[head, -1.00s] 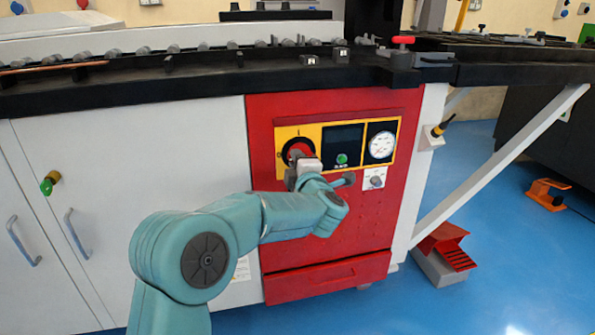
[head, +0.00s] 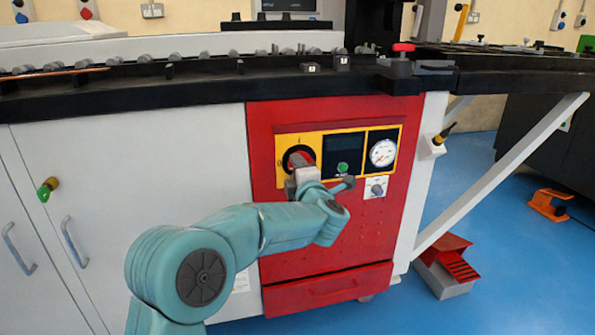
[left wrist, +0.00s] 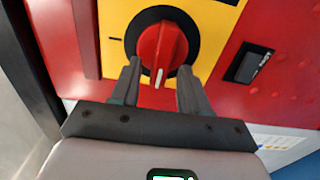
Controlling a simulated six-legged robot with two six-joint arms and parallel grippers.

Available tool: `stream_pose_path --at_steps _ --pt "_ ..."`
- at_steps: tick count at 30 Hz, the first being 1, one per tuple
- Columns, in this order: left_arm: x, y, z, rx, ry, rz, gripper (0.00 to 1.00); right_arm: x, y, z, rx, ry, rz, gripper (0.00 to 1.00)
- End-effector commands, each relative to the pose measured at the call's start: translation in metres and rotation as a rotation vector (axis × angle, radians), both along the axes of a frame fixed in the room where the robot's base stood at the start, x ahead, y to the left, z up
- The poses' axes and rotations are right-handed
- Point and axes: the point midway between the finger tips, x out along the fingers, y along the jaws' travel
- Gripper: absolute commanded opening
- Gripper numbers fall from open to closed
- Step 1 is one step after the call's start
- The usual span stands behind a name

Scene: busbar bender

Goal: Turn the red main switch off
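The red main switch (head: 299,158) is a round knob on a black disc in the yellow panel (head: 312,140) of the red cabinet front. In the left wrist view, the knob (left wrist: 162,50) has its white pointer towards the bottom of the picture, about a quarter turn from the dark dash on the yellow plate at left. My left gripper (left wrist: 157,72) is open, one finger on each side of the knob's lower part, with visible gaps. In the head view the left gripper (head: 298,175) hides the knob's lower part. My right gripper is in neither view.
Right of the switch are a green button (head: 343,168), a gauge (head: 383,153) and a small selector (head: 376,188). The black bench edge (head: 200,88) runs above. A red pedal (head: 447,262) stands on the blue floor at right.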

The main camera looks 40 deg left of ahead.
Motion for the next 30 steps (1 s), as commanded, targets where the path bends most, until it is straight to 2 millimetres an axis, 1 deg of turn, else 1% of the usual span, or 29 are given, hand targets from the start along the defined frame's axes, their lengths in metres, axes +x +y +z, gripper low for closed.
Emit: stream_pose_path --at_steps 7,11,14,21,24,27,30 --pt "0.0 -0.001 0.001 0.002 0.001 -0.001 0.45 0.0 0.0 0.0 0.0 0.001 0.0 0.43" --pt "-0.007 -0.01 0.002 0.003 0.002 -0.003 0.45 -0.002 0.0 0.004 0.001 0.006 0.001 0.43" --pt "-0.02 -0.026 0.003 0.003 0.003 -0.005 0.45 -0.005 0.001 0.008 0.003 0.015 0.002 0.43" --pt "-0.062 -0.076 0.004 0.002 0.002 -0.007 0.45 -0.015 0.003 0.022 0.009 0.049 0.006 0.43" --pt "-0.078 -0.094 0.003 0.002 0.002 -0.006 0.45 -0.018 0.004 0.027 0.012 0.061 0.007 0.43" --pt "-0.091 -0.108 0.003 0.003 0.002 -0.005 0.45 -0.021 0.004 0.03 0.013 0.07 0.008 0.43" --pt "-0.099 -0.118 0.002 0.001 0.0 -0.004 0.45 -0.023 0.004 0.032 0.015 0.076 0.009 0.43"
